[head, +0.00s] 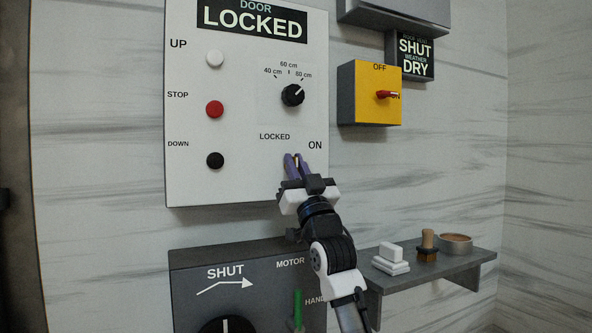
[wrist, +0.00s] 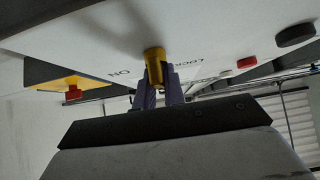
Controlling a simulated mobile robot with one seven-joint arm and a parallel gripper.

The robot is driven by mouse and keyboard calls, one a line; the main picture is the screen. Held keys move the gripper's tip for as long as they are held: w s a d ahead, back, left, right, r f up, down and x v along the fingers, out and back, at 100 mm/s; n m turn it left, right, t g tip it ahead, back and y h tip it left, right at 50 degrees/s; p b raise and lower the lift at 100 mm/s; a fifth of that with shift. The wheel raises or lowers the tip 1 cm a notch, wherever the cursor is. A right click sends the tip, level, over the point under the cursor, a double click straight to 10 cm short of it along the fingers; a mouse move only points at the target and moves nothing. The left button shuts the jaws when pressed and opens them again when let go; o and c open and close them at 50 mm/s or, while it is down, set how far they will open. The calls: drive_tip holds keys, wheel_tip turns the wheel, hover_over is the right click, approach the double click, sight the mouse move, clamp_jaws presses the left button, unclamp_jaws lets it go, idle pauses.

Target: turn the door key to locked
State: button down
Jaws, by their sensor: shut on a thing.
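The white control panel (head: 245,185) has a key switch low on its right side, with LOCKED printed to the upper left and ON to the right. My gripper (head: 298,160) is at this switch, its purple fingers shut on the door key. In the wrist view the brass key barrel (wrist: 156,62) stands out from the panel between the fingertips of my gripper (wrist: 158,88). The fingers hide most of the key, so I cannot tell its exact angle. The sign (head: 252,21) at the panel's top reads DOOR LOCKED.
White, red and black buttons (head: 215,109) and a black dial (head: 292,95) are on the panel. A yellow switch box (head: 370,80) is to the right. Below are a grey box (head: 250,258) with a green lever (head: 298,308) and a shelf (head: 440,268) with a brush and bowl.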

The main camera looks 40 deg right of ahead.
drive_tip(key=shift+w+d+f, duration=0.1)
drive_tip(key=shift+w+f, duration=0.15)
drive_tip(key=shift+f, duration=0.1)
drive_tip(key=c, duration=1.5)
unclamp_jaws()
drive_tip(key=shift+w, duration=0.1)
drive_tip(key=shift+r, duration=0.1)
drive_tip(key=b+v, duration=0.2)
drive_tip(key=v, duration=1.2)
drive_tip(key=shift+r+b, duration=0.15)
drive_tip(key=shift+b, duration=0.25)
